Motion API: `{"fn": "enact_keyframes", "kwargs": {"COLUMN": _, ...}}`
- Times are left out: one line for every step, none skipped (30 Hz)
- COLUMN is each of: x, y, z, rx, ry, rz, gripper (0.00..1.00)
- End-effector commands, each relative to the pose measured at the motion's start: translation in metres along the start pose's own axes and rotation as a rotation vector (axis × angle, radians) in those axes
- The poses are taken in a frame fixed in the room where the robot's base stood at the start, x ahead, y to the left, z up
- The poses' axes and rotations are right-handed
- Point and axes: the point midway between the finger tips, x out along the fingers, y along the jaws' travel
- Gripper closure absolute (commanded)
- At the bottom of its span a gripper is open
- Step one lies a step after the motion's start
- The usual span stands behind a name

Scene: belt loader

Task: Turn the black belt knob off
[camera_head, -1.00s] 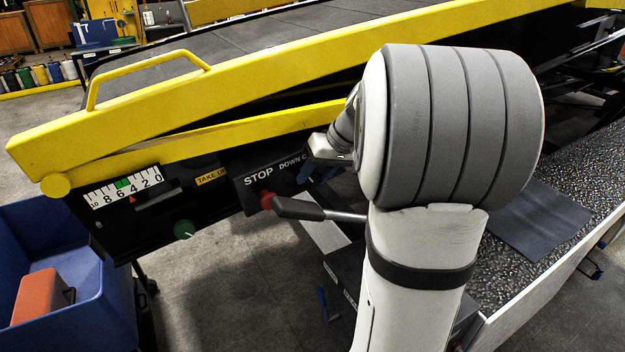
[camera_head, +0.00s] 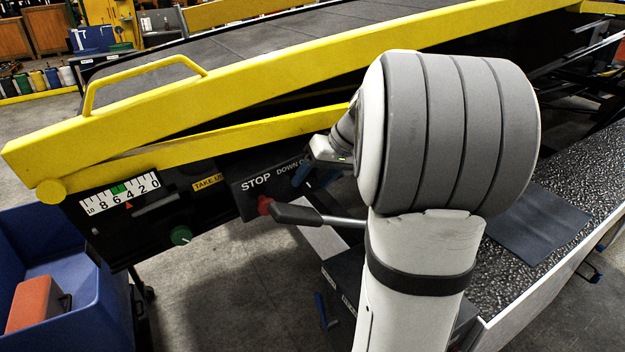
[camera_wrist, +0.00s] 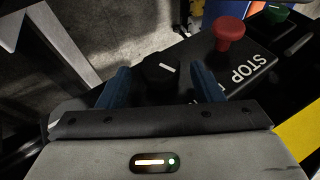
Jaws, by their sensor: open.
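The black belt knob (camera_wrist: 160,72), with a white pointer line on its face, shows in the wrist view on the dark panel. My gripper (camera_wrist: 160,66) is open, with one blue finger on each side of the knob in that view. I cannot tell whether either finger touches it. The pointer line slants slightly down to the right. In the head view my arm hides the knob, and only a blue finger (camera_head: 303,173) shows beside the panel.
A red stop button (camera_wrist: 230,32) sits near the knob, with a green knob (camera_wrist: 277,12) beyond it. A yellow rail (camera_head: 250,75) runs above the panel. A blue bin (camera_head: 90,290) stands at left.

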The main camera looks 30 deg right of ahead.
Motion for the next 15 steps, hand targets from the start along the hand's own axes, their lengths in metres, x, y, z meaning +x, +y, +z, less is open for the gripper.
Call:
{"fn": "enact_keyframes", "kwargs": {"x": -0.008, "y": 0.001, "z": -0.001, "rx": 0.000, "ry": 0.004, "rz": 0.002, "gripper": 0.40}}
{"fn": "enact_keyframes", "kwargs": {"x": -0.013, "y": 0.001, "z": -0.001, "rx": -0.001, "ry": 0.005, "rz": 0.003, "gripper": 0.40}}
{"fn": "enact_keyframes", "kwargs": {"x": -0.020, "y": 0.001, "z": 0.000, "rx": -0.001, "ry": 0.004, "rz": 0.003, "gripper": 0.40}}
{"fn": "enact_keyframes", "kwargs": {"x": -0.025, "y": 0.001, "z": 0.000, "rx": 0.000, "ry": 0.004, "rz": 0.003, "gripper": 0.40}}
{"fn": "enact_keyframes", "kwargs": {"x": -0.030, "y": 0.001, "z": -0.001, "rx": 0.000, "ry": 0.004, "rz": 0.003, "gripper": 0.40}}
{"fn": "enact_keyframes", "kwargs": {"x": -0.038, "y": 0.001, "z": -0.001, "rx": 0.000, "ry": 0.005, "rz": 0.003, "gripper": 0.40}}
{"fn": "enact_keyframes", "kwargs": {"x": -0.043, "y": 0.000, "z": 0.000, "rx": -0.001, "ry": 0.004, "rz": 0.002, "gripper": 0.40}}
{"fn": "enact_keyframes", "kwargs": {"x": -0.047, "y": 0.000, "z": 0.000, "rx": -0.001, "ry": 0.004, "rz": 0.002, "gripper": 0.40}}
{"fn": "enact_keyframes", "kwargs": {"x": -0.053, "y": 0.000, "z": 0.000, "rx": -0.001, "ry": 0.003, "rz": 0.002, "gripper": 0.40}}
{"fn": "enact_keyframes", "kwargs": {"x": -0.057, "y": 0.001, "z": 0.000, "rx": -0.001, "ry": 0.002, "rz": 0.002, "gripper": 0.40}}
{"fn": "enact_keyframes", "kwargs": {"x": -0.060, "y": 0.001, "z": 0.000, "rx": 0.000, "ry": 0.002, "rz": 0.002, "gripper": 0.40}}
{"fn": "enact_keyframes", "kwargs": {"x": -0.064, "y": 0.000, "z": 0.000, "rx": 0.000, "ry": 0.001, "rz": 0.001, "gripper": 0.40}}
{"fn": "enact_keyframes", "kwargs": {"x": -0.066, "y": 0.000, "z": 0.000, "rx": -0.001, "ry": 0.000, "rz": 0.001, "gripper": 0.40}}
{"fn": "enact_keyframes", "kwargs": {"x": -0.067, "y": 0.000, "z": 0.000, "rx": -0.001, "ry": 0.000, "rz": 0.001, "gripper": 0.40}}
{"fn": "enact_keyframes", "kwargs": {"x": -0.069, "y": 0.000, "z": 0.000, "rx": -0.001, "ry": 0.000, "rz": 0.001, "gripper": 0.40}}
